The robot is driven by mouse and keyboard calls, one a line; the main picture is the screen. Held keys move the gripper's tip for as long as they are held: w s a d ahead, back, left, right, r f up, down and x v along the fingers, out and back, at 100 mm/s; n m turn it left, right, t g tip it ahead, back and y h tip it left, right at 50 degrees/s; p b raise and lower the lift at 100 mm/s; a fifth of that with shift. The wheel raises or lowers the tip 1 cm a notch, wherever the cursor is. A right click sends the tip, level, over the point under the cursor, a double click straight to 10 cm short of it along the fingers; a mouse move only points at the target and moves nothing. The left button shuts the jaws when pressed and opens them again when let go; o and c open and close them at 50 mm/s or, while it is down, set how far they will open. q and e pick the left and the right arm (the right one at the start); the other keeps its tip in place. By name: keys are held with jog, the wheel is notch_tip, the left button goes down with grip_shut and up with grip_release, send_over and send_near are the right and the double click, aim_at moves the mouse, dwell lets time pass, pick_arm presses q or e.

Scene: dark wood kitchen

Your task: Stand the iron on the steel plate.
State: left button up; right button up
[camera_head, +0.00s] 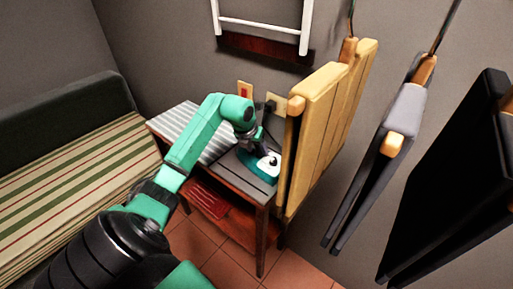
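The iron (266,168), teal and white, is on the small dark wooden table against the wall. It is at the table's right end, over a dark grey flat surface that looks like the steel plate (249,166). I cannot tell whether the iron is upright or tilted, or whether it touches the plate. My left gripper (256,143) reaches in from the left and is right at the iron's upper back side. Its fingers are small and partly hidden, so I cannot tell whether they are closed on it. My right gripper is out of view.
A grey-striped cloth (196,128) covers the table's left part. A red item (207,199) lies on the lower shelf. A tall yellow wooden panel (321,125) stands close at the table's right. A striped bench (75,190) is at left. Grey (384,150) and black (455,175) flat things are at right.

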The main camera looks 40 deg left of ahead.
pick_arm(q)
jog(key=shift+r, duration=0.1)
jog(key=shift+r, duration=0.15)
jog(key=b+v, duration=0.1)
jog(key=v, duration=1.1)
jog(key=shift+b, duration=0.3)
